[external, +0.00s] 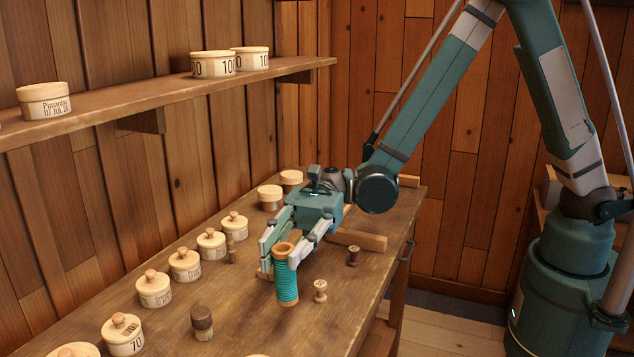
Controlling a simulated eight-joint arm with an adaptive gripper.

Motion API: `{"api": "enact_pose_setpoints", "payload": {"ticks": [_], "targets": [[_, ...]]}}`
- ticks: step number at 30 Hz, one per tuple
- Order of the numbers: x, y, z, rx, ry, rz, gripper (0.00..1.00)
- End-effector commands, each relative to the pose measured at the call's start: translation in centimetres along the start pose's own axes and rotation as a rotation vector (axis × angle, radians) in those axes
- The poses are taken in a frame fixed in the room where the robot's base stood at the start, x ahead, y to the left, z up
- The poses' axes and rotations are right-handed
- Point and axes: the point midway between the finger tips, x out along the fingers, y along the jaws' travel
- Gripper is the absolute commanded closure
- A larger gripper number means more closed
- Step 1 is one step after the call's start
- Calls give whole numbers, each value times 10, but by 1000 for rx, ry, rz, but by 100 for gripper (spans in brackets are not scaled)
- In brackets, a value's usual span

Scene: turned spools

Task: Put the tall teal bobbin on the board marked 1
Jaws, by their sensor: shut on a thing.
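The tall teal bobbin (287,283) is upright, with an orange-brown wooden rim at its top. My gripper (280,266) points down over the table and is shut on the bobbin, with a finger on either side near its upper part. I cannot tell whether the bobbin's foot touches the table or hangs just above it. No board with a readable mark 1 shows; a pale wooden piece (358,240) lies behind and right of my gripper, and I see no number on it.
A small pale spool (320,291) stands close right of the bobbin, and a dark spool (353,256) farther right. A dark-topped spool (202,322) stands front left. Several lidded round boxes (185,265) line the left of the wooden table (252,322). A shelf (150,96) hangs above.

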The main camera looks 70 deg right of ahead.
Motion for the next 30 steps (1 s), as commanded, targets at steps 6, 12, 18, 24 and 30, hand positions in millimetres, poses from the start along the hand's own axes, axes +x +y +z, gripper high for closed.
{"api": "enact_pose_setpoints", "payload": {"ticks": [6,12,18,24,30], "targets": [[-18,-12,2,-3,0,-10,90],[-51,-33,6,-9,0,-29,90],[-95,-57,11,-16,0,-52,90],[-142,-77,16,-23,1,-74,90],[-187,-94,20,-30,1,-95,90]]}}
